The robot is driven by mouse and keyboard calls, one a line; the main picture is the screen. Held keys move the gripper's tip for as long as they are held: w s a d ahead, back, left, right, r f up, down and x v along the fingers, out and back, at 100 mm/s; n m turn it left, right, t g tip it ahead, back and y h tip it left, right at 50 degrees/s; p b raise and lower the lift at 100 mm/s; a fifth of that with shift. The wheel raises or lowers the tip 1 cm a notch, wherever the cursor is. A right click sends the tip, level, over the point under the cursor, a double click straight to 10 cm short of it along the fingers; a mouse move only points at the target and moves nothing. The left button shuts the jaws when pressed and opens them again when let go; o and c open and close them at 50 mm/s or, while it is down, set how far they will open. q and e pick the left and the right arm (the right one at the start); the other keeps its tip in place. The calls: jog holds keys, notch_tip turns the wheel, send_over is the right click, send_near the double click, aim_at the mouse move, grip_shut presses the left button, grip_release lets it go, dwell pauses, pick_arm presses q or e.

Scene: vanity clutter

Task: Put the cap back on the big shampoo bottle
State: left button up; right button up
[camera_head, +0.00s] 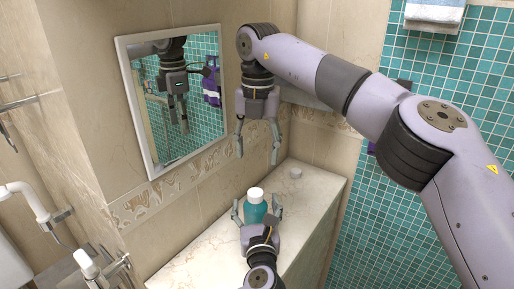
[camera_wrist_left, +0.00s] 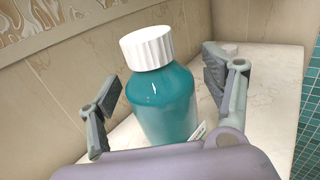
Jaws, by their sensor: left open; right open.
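The teal shampoo bottle (camera_head: 256,213) stands upright on the marble counter. A white ribbed cap (camera_head: 255,195) is on its top, and it looks level on the neck in the left wrist view (camera_wrist_left: 147,48). My left gripper (camera_head: 257,204) is open, with one finger on each side of the bottle (camera_wrist_left: 163,105). Whether the fingers touch it cannot be told. My right gripper (camera_head: 257,152) is open and empty, pointing down in the air above the bottle and cap. The bottle's lower part is hidden by my left gripper.
The counter (camera_head: 205,247) is mostly bare. A small pale round object (camera_head: 295,172) lies near its back end. A framed mirror (camera_head: 175,95) hangs on the left wall, close to my right gripper. White and metal fixtures (camera_head: 35,203) stand at the far left.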

pick_arm(q)
jog(key=s, duration=1.2)
jog(key=shift+d, duration=0.45)
